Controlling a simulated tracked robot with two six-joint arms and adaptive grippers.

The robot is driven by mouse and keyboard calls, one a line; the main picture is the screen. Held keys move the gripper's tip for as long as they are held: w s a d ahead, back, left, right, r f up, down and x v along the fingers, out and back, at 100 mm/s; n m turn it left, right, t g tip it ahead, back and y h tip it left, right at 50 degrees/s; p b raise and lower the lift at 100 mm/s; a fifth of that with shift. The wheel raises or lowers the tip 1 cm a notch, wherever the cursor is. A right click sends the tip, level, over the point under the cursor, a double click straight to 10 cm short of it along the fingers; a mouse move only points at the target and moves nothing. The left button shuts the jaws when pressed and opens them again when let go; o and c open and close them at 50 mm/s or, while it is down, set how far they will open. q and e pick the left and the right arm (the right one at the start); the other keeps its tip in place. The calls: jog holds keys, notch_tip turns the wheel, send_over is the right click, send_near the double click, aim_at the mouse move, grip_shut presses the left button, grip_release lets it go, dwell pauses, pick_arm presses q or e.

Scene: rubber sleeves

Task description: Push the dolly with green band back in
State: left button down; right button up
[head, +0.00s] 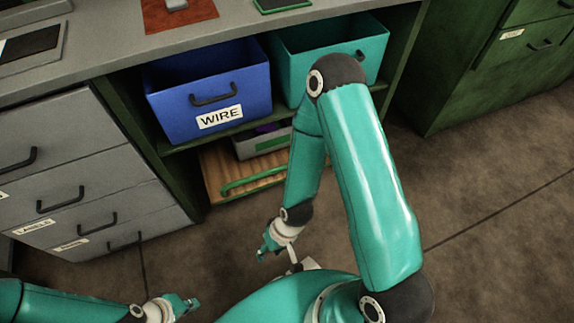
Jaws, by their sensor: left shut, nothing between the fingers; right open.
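A wooden dolly (214,178) with a green band (252,181) along its front sits at floor level in the bay under the shelf. Its front edge sticks out a little below the shelf. A grey box (247,149) with a green stripe is on or just behind it; the contact is hidden. My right arm covers the right end of the dolly. My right gripper (277,256) is open and empty, in front of and below the dolly in the picture, apart from it. My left gripper (193,304) is shut and empty near the bottom edge, well away from the dolly.
A blue bin labelled WIRE (207,88) and a teal bin (305,60) stand on the shelf above. Grey drawers (75,170) border the bay on the left, a green cabinet (470,85) stands at right. The brown floor (185,250) before the dolly is clear.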

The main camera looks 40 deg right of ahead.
jog(key=w+d+f+m+b, duration=0.25)
jog(key=w+d+m, duration=0.2)
jog(key=w, duration=0.35)
jog(key=m+t+b, duration=0.3)
jog(key=m, duration=1.1)
send_near(285, 166)
jog(key=b+x, duration=0.6)
jog(key=x, duration=0.3)
jog(key=shift+w+a+f+b, duration=0.1)
jog(key=shift+f+b, duration=0.1)
jog(key=shift+b, duration=0.15)
grip_shut()
